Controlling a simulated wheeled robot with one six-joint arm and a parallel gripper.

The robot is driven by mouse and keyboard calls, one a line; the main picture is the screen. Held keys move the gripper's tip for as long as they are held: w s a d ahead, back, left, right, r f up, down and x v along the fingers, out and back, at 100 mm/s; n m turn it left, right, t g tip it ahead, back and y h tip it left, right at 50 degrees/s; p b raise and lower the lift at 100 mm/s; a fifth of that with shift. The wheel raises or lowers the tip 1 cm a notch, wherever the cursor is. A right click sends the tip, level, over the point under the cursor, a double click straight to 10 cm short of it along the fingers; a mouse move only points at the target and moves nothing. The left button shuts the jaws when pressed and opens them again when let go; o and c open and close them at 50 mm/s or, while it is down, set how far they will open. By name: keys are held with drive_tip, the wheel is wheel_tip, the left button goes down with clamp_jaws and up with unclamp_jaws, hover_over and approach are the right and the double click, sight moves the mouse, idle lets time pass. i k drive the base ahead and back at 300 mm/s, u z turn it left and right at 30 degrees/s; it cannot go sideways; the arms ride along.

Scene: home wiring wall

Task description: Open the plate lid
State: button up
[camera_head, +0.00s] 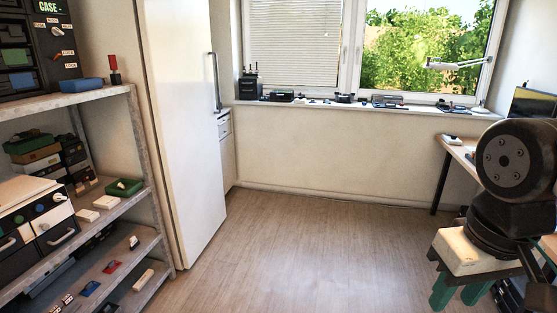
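I cannot pick out a plate lid in the camera_head view. A dark panel at the upper left carries a "CASE" label, several knobs and a red-handled lever; I cannot tell whether any plate with a lid is on it. Part of my black arm shows large at the right edge. I cannot make out my gripper's fingertips, so its opening does not show.
A grey shelf unit (80,99) with boxes and small devices stands at the left, beside a tall white door (180,130). Small devices line the windowsill (300,105). The middle of the wooden floor (300,245) is clear.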

sight(287, 95)
drive_tip(key=z, duration=0.4)
drive_tip(key=i, duration=3.95)
drive_tip(key=u, duration=0.3)
